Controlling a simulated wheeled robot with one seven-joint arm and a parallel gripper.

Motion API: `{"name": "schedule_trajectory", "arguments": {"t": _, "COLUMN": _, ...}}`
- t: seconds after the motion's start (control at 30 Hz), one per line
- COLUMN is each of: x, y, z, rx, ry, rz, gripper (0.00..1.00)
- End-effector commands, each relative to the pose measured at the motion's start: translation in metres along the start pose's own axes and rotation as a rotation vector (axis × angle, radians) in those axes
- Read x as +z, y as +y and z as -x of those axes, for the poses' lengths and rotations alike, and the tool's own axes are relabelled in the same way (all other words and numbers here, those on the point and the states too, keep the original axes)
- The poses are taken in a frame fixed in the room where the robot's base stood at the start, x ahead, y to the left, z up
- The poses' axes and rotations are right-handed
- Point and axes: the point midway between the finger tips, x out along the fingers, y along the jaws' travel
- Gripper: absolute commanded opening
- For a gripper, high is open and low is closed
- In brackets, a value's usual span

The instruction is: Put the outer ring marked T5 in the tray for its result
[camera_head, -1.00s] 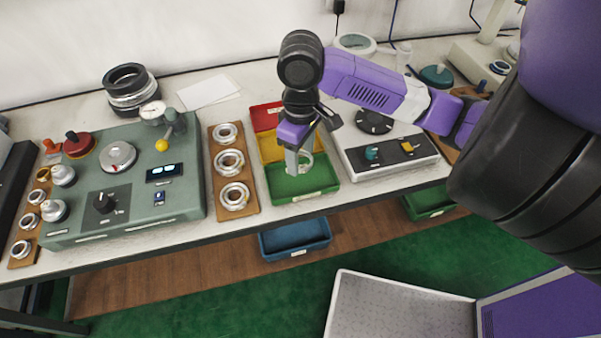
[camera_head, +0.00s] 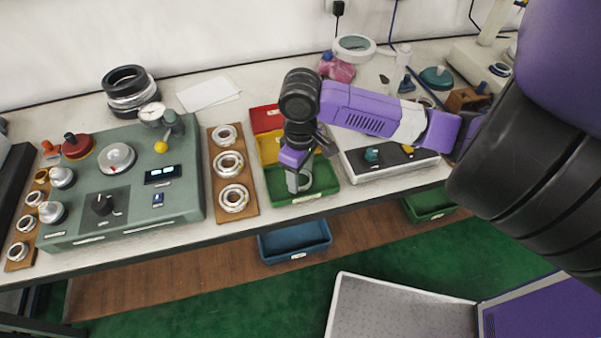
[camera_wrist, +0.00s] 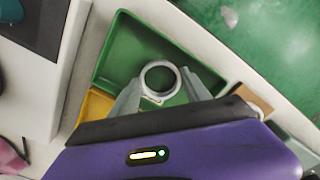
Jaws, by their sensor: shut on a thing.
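My gripper (camera_head: 299,182) is over the green tray (camera_head: 322,190), the front one of three joined trays on the bench. It is shut on a pale steel ring (camera_head: 305,180). In the wrist view the ring (camera_wrist: 146,87) sits between my two fingers (camera_wrist: 158,90), with the green tray (camera_wrist: 108,50) around it. I cannot tell whether the ring touches the tray floor. No T5 marking can be read. The yellow tray (camera_head: 267,149) is behind the green one and the red tray (camera_head: 262,116) is at the back, partly hidden by my arm.
A wooden board (camera_head: 222,195) with three rings lies left of the trays. A green test device (camera_head: 130,190) stands further left. A white device (camera_head: 385,167) stands close on the right. A blue bin (camera_head: 290,240) is below the bench edge.

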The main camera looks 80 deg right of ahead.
Motion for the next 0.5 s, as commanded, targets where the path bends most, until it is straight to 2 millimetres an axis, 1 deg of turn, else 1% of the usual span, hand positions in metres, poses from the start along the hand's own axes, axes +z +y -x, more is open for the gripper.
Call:
{"name": "schedule_trajectory", "arguments": {"t": 0.03, "x": 0.0, "y": 0.0, "z": -0.0012, "rx": 0.0, "ry": 0.0, "rz": 0.0, "gripper": 0.59}}
{"name": "schedule_trajectory", "arguments": {"t": 0.1, "x": 0.0001, "y": 0.0, "z": -0.0008, "rx": 0.0, "ry": 0.0, "rz": 0.0, "gripper": 0.73}}
{"name": "schedule_trajectory", "arguments": {"t": 0.13, "x": 0.0001, "y": 0.0, "z": -0.0007, "rx": 0.0, "ry": 0.0, "rz": 0.0, "gripper": 0.77}}
{"name": "schedule_trajectory", "arguments": {"t": 0.4, "x": 0.0001, "y": 0.0, "z": -0.0005, "rx": 0.0, "ry": 0.0, "rz": 0.0, "gripper": 0.77}}
{"name": "schedule_trajectory", "arguments": {"t": 0.5, "x": 0.0, "y": 0.0, "z": 0.0033, "rx": 0.0, "ry": 0.0, "rz": 0.0, "gripper": 0.77}}
